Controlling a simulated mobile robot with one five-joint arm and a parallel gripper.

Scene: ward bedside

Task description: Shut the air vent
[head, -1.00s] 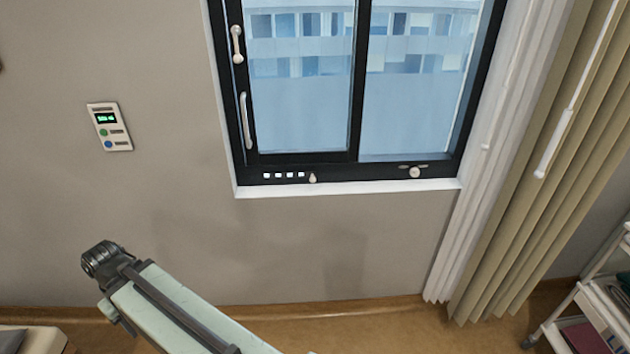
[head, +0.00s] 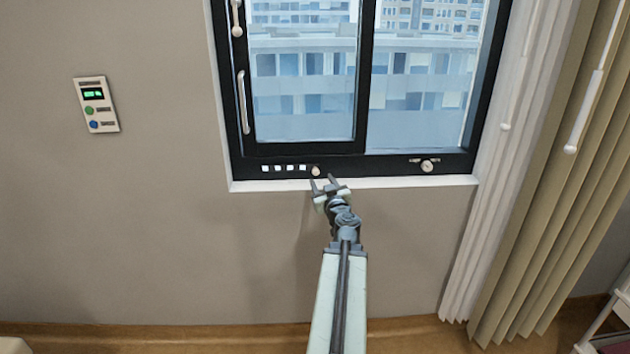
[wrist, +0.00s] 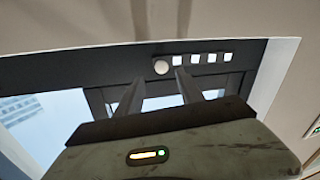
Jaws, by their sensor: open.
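The air vent (head: 284,168) is a row of several small white openings in the black lower bar of the window frame. A pale round knob (head: 315,171) sits at the right end of the row. In the wrist view the vent openings (wrist: 203,59) show bright, with the knob (wrist: 161,67) at their left end. My gripper (head: 323,185) is open and empty, just below the knob in the head view. In the wrist view my gripper (wrist: 155,82) has its two fingertips apart, on either side of the knob's line; I cannot tell if they touch it.
Another round knob (head: 427,166) sits farther right on the same bar. Window handles (head: 243,102) are on the left frame. A wall panel (head: 97,104) with a green display is at left; curtains (head: 545,190) hang at right. A white sill (head: 400,183) runs below.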

